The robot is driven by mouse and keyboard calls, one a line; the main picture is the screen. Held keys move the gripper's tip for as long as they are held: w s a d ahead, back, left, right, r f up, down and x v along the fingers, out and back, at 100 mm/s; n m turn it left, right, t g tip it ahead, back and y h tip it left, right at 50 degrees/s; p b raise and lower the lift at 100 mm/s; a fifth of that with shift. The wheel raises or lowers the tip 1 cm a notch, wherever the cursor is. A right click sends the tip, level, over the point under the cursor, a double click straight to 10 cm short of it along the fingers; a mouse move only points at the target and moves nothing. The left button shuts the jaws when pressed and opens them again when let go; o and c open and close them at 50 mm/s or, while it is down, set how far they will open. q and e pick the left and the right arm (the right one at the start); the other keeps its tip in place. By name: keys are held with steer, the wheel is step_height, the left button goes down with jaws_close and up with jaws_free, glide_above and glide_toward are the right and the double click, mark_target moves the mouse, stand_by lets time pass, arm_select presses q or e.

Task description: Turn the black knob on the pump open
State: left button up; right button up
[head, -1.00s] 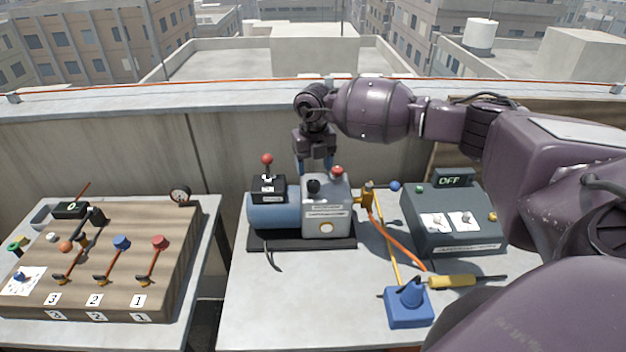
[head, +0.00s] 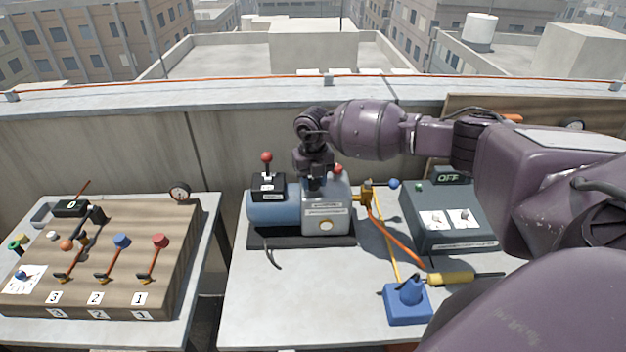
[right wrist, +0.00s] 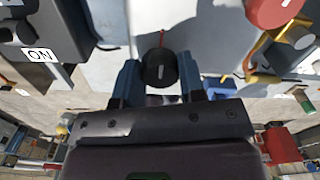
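The pump has a grey housing (head: 326,218) and a blue cylinder (head: 272,212) on a black base. Its black knob (right wrist: 159,70) shows in the right wrist view with a pale line on its face. In the head view my gripper largely hides the knob. My right gripper (head: 314,182) points down over the top of the housing. In the right wrist view its blue fingers (right wrist: 159,76) stand on either side of the knob, with a narrow gap at each side, so it is open. My left gripper is not in view.
A red knob (right wrist: 275,10) and a brass fitting (head: 366,194) with an orange hose lie right of the black knob. A black switch box (head: 268,186) with a red-tipped lever stands left. An OFF display box (head: 450,225) and a blue block (head: 407,305) are further right.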

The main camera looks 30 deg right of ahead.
steer(key=c, duration=0.3)
